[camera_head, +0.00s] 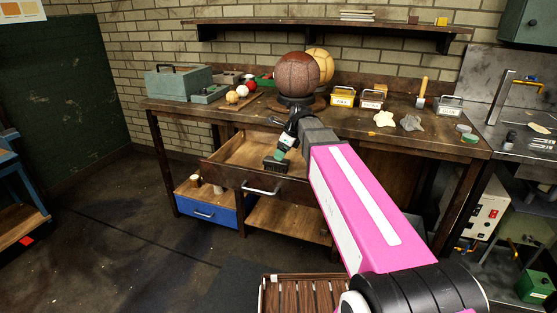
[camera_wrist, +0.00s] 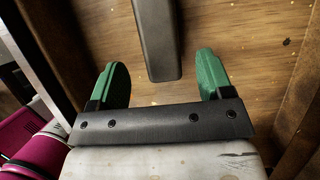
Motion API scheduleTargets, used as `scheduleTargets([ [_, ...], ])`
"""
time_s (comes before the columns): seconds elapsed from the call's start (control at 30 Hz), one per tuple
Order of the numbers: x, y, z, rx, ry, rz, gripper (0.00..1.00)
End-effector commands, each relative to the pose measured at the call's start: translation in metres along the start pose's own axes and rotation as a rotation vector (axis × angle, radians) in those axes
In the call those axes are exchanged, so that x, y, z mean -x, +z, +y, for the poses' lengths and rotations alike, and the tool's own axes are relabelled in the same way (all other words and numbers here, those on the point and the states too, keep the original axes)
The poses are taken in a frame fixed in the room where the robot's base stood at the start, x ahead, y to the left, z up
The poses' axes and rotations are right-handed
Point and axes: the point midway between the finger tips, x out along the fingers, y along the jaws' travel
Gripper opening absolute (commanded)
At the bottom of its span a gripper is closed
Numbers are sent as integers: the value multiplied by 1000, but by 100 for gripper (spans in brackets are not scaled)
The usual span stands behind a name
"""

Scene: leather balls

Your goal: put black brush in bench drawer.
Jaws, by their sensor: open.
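The bench drawer (camera_head: 235,150) is pulled open below the workbench top, and its wooden floor (camera_wrist: 245,35) fills much of the wrist view. The black brush (camera_head: 275,167) shows as a dark shape inside the drawer near its front panel. In the wrist view the dark, flat end of the brush (camera_wrist: 158,45) lies over the drawer floor, between the green fingertips. My gripper (camera_head: 281,156) points down into the drawer. Its jaws are open, with a gap between each finger and the brush. The brush's far end runs out of the wrist view.
Balls, a grey toolbox (camera_head: 178,82) and small bins (camera_head: 343,97) stand on the workbench (camera_head: 330,119). A blue drawer (camera_head: 207,209) sits below the open one. A slatted wooden surface (camera_head: 305,293) is at the bottom centre. Floor at left is clear.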

Motion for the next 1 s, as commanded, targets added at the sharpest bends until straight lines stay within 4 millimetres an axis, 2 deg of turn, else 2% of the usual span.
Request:
scheduleTargets([
  [0.2, 33, 0, 0, 0, 0, 0, 73],
  [0.4, 50, 0, 0, 0, 0, 0, 73],
  [1.0, 53, 0, 0, 0, 1, 0, 73],
])
